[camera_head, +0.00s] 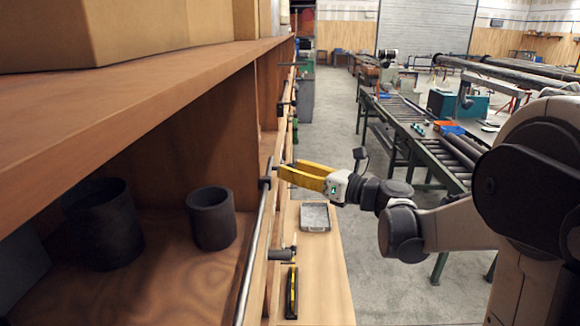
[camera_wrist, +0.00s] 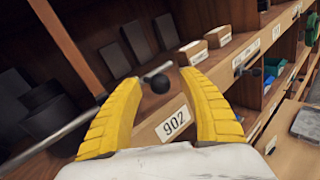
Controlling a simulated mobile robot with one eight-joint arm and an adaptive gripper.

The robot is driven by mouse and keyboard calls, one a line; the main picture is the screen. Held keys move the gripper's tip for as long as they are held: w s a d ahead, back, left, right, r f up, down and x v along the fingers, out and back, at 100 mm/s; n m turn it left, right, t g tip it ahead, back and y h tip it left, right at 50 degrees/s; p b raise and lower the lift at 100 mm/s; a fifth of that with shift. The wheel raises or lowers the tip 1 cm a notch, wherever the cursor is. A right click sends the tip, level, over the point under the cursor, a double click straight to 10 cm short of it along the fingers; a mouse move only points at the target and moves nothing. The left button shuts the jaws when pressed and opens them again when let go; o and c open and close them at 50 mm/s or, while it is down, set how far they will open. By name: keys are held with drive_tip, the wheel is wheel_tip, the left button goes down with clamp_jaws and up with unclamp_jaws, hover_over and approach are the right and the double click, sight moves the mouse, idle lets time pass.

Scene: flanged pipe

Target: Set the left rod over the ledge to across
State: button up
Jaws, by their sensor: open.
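My gripper (camera_head: 286,170) has yellow fingers, open, at the shelf front edge. A grey rod (camera_head: 255,236) runs lengthwise along the front of the shelf, with a dark knob (camera_head: 265,183) just left of my fingertips. In the wrist view the dark round knob (camera_wrist: 160,83) appears between the open fingers, and the grey rod (camera_wrist: 50,138) passes behind the left finger. Contact with the fingers cannot be told. The ledge (camera_wrist: 172,122) below carries a label reading 902. A second dark fitting (camera_head: 281,255) sticks out from the shelf front, nearer the camera.
Dark cylinders (camera_head: 211,218) and (camera_head: 103,226) stand inside the shelf. A metal tray (camera_head: 315,217) and a black-yellow tool (camera_head: 292,291) lie on the lower wooden surface. The upper shelf board (camera_head: 120,110) overhangs. Open floor (camera_head: 385,280) lies to the right, before a roller bench (camera_head: 445,150).

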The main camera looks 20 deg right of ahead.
drive_tip(key=shift+w+a, duration=0.3)
drive_tip(key=shift+w, duration=0.05)
